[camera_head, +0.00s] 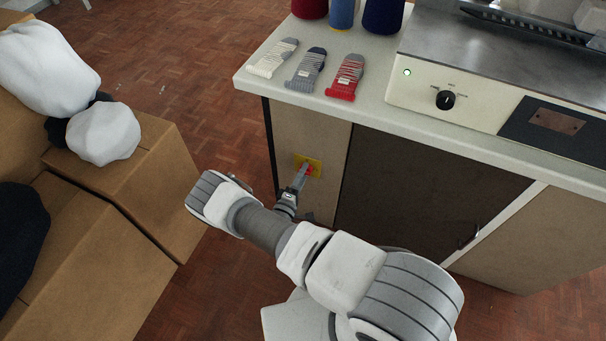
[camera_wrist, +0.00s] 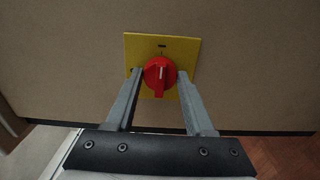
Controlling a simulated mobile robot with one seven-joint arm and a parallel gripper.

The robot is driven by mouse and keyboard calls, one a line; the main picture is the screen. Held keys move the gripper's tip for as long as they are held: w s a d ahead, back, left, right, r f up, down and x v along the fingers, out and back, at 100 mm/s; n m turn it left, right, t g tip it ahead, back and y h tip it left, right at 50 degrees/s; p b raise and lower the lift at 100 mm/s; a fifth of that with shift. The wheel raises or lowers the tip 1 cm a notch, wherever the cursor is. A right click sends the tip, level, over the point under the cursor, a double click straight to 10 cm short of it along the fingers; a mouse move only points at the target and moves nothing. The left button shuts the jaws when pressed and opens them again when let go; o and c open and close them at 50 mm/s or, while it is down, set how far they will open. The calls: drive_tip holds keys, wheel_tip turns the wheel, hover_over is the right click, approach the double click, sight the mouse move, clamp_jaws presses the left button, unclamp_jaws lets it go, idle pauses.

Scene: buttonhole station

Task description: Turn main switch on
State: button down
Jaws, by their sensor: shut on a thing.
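The main switch is a red rotary knob (camera_wrist: 159,74) on a square yellow plate (camera_wrist: 186,50), fixed to the beige side panel of the cabinet. In the wrist view, my gripper (camera_wrist: 159,76) has one finger on each side of the red knob and is shut on it. The knob's white-marked grip stands upright in that view. In the head view, my gripper (camera_head: 305,174) reaches the yellow plate (camera_head: 300,160) on the cabinet front, and only a little red of the knob shows there.
The cabinet's worktop (camera_head: 375,115) holds striped knitted samples (camera_head: 306,69), thread cones (camera_head: 341,13) and a machine with a black dial (camera_head: 445,100) and a small lit lamp (camera_head: 407,73). A dark door (camera_head: 420,190) is right of the switch. Cardboard boxes (camera_head: 155,190) stand at left.

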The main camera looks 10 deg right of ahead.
drive_tip(key=shift+a, duration=0.1)
drive_tip(key=shift+c, duration=1.3)
unclamp_jaws()
drive_tip(key=p+v, duration=0.3)
drive_tip(key=v, duration=1.4)
drive_tip(key=shift+s, duration=0.2)
